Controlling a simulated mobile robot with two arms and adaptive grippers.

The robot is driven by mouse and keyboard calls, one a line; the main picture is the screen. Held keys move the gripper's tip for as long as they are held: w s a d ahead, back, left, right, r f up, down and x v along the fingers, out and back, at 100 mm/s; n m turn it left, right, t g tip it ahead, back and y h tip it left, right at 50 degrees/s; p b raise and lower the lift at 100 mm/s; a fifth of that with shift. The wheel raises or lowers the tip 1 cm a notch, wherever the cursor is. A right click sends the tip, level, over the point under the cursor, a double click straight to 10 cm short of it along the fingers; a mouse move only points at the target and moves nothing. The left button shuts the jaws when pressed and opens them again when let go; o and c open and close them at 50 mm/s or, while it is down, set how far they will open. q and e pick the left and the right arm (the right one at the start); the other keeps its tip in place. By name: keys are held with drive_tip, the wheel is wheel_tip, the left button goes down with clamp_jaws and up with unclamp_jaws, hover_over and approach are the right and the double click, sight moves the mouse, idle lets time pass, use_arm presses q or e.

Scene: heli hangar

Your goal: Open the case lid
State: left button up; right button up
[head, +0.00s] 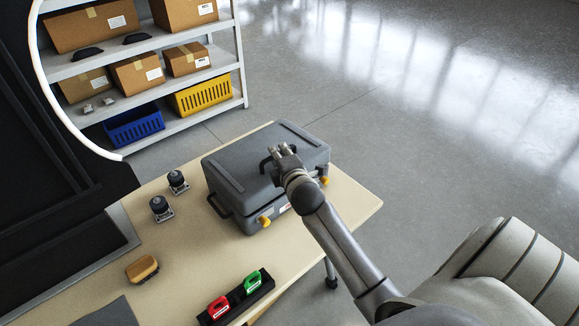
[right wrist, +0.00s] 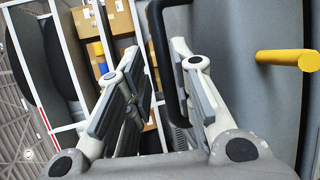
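The grey case (head: 245,160) stands on the table with its lid down. Two yellow latches show on its front side, the left one (head: 264,221) and the right one (head: 323,181). One yellow latch (right wrist: 285,58) also shows in the right wrist view. My right gripper (head: 284,152) is over the lid at a black handle (head: 264,165), and its fingers (right wrist: 155,85) are apart. In the right wrist view the black handle (right wrist: 163,60) runs between the fingers, close to the right one; contact cannot be told. My left gripper is out of view.
The table (head: 330,215) also holds two small black-topped parts (head: 160,207), a wooden-backed brush (head: 142,268) and a black tray (head: 240,300) with a red and a green item. A shelf (head: 150,50) with boxes and bins stands behind. Open floor lies right.

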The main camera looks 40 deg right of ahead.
drive_tip(key=p+v, duration=0.5)
drive_tip(key=v, duration=0.4)
drive_tip(key=shift+s, duration=0.3)
idle(0.3)
drive_tip(key=shift+p, duration=0.35)
drive_tip(key=shift+a+f, duration=0.1)
idle(0.4)
